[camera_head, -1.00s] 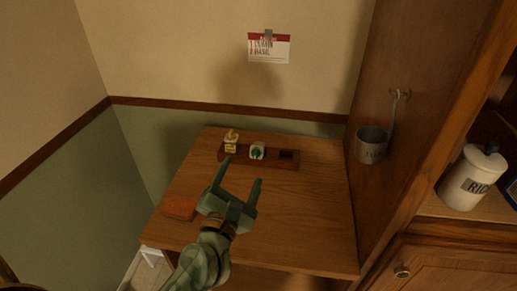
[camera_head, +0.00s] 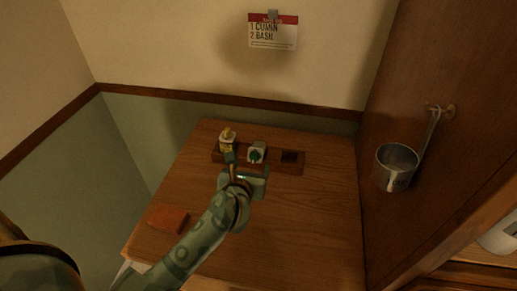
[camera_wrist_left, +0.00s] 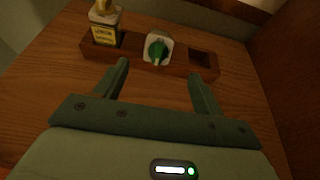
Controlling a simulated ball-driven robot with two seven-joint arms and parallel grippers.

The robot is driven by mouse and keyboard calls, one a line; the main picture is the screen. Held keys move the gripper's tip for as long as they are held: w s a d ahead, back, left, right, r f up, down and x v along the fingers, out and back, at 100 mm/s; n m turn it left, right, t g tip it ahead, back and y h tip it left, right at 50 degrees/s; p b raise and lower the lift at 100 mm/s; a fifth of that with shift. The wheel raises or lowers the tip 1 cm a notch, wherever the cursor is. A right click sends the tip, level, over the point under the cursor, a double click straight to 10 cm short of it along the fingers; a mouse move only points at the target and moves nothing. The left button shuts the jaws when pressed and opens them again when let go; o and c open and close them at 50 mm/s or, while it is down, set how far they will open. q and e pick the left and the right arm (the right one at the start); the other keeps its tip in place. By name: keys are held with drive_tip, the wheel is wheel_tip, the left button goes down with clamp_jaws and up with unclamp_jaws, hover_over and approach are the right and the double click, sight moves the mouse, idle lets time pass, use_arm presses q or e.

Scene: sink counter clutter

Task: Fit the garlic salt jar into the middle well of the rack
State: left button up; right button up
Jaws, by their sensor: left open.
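The dark wooden rack (camera_head: 270,163) stands at the back of the wooden counter; it also shows in the left wrist view (camera_wrist_left: 180,71). A yellow-labelled jar with a yellowish top (camera_head: 227,143) is in its left well. A pale jar with a green lid (camera_head: 256,152) is at the middle well, lid facing the wrist camera (camera_wrist_left: 158,47); its label is hidden, and I cannot tell how deep it sits. The right well (camera_wrist_left: 200,60) is empty. I cannot read which jar is garlic salt. My left gripper (camera_head: 248,163) is open and empty, just before the middle jar. My right gripper is out of view.
An orange-red block or sponge (camera_head: 168,219) lies at the counter's front left. A metal cup (camera_head: 396,168) hangs on the wooden cabinet side at right. A card (camera_head: 272,32) is on the back wall. The counter's right half is clear.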

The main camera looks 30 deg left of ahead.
sight(254, 160)
use_arm(q)
drive_tip(key=x, duration=0.6)
drive_tip(key=shift+b, duration=0.4)
drive_tip(key=shift+w+a+f, duration=0.15)
drive_tip(key=shift+w+f, duration=0.05)
drive_tip(key=shift+w, duration=0.25)
drive_tip(key=b+x, duration=0.1)
drive_tip(key=x, duration=0.4)
drive_tip(key=shift+a, duration=0.1)
drive_tip(key=shift+s+r, duration=0.1)
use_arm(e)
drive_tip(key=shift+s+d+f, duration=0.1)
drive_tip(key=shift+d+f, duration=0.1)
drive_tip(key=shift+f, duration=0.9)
use_arm(q)
drive_tip(key=c, duration=1.2)
